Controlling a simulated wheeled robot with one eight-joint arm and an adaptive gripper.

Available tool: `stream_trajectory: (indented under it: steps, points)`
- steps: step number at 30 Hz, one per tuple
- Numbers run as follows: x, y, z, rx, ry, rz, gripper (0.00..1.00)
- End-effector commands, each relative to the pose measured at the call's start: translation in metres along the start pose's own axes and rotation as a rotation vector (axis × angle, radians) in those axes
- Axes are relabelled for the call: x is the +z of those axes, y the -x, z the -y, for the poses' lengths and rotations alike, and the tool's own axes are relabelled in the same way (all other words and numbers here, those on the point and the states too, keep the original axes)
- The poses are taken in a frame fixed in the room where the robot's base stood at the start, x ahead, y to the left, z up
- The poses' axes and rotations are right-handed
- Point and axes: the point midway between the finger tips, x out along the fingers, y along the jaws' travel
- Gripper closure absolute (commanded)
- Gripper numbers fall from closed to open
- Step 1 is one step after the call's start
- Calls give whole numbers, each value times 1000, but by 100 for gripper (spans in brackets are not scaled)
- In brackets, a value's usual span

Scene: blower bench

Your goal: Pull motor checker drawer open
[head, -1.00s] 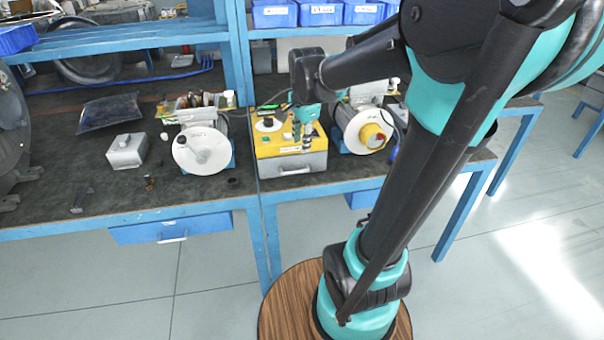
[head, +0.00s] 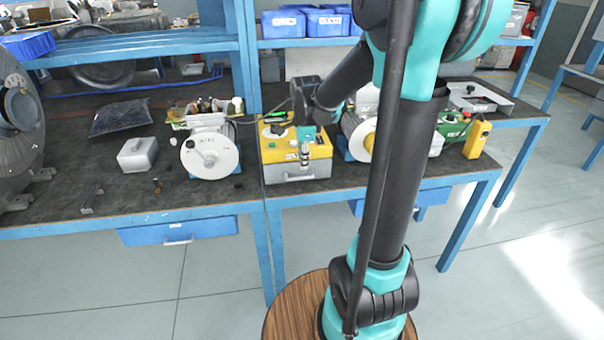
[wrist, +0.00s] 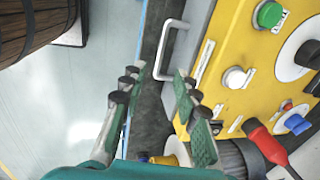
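The motor checker (head: 297,156) is a yellow-topped box with a grey front on the bench. Its drawer (head: 296,172) is the grey lower front with a pale handle, and looks shut. In the wrist view the handle (wrist: 171,48) is a light bar standing off the front, beyond my fingertips. The yellow panel (wrist: 245,70) with its buttons is on the right there. My gripper (wrist: 160,80) is open and empty, its two fingers spread and pointing toward the handle without enclosing it.
Round white-faced units (head: 210,154) stand left of the checker, with another partly behind my arm on the right. A grey box (head: 137,154) sits further left. Blue bench drawers (head: 178,231) hang below the bench top. A red plug (wrist: 265,141) is close to the right finger.

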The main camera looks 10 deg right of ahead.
Motion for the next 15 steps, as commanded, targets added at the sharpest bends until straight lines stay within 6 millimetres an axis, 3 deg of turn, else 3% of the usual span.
stream_trajectory:
  steps: [6, 15]
  points:
    - [0, -38, 0, 0, 0, 0, 69]
    - [0, -70, 0, 0, 0, 0, 69]
